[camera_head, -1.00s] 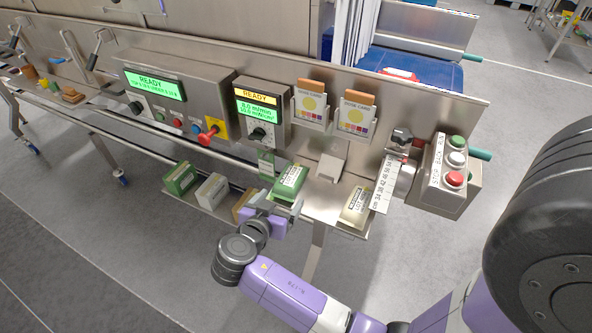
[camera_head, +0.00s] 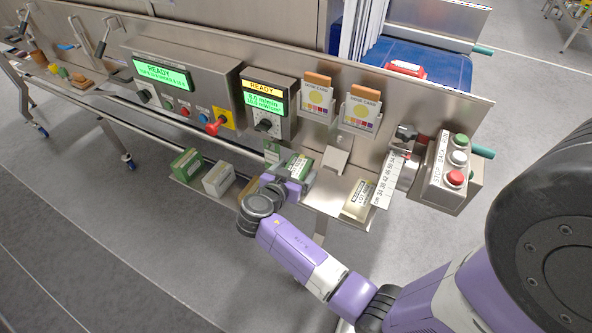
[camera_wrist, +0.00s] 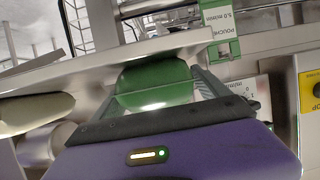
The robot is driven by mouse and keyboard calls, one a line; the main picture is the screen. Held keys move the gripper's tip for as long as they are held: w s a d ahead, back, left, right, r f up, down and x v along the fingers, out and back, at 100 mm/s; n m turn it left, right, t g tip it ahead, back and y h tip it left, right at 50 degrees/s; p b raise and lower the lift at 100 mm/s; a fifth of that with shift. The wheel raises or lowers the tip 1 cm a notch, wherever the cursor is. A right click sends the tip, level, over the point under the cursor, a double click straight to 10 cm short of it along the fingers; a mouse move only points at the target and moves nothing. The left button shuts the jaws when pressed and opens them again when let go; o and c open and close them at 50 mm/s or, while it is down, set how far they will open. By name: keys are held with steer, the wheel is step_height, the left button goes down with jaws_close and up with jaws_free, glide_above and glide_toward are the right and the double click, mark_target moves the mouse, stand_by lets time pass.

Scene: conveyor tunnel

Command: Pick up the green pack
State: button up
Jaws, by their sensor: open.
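A green pack (camera_head: 301,167) with a pale label stands at the ledge in the middle of the head view, its lower part hidden behind my gripper. My gripper (camera_head: 292,186) is right up against its near side. In the wrist view the green pack (camera_wrist: 155,80) lies between the fingers of my gripper (camera_wrist: 160,92). The fingers are open on either side of it; I cannot tell whether they touch it. A second green pack (camera_head: 186,163) stands at the left end of the lower tray.
A white pack (camera_head: 218,179) stands next to the second green pack, and a tan pack is partly hidden by my arm. Control panels (camera_head: 180,90) rise behind.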

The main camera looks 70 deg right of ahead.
mark_target(296, 167)
jaws_close()
step_height(296, 167, up, 10)
steer(key=shift+r+b, duration=0.1)
steer(key=shift+b, duration=0.65)
steer(key=c, duration=0.7)
jaws_free()
jaws_close()
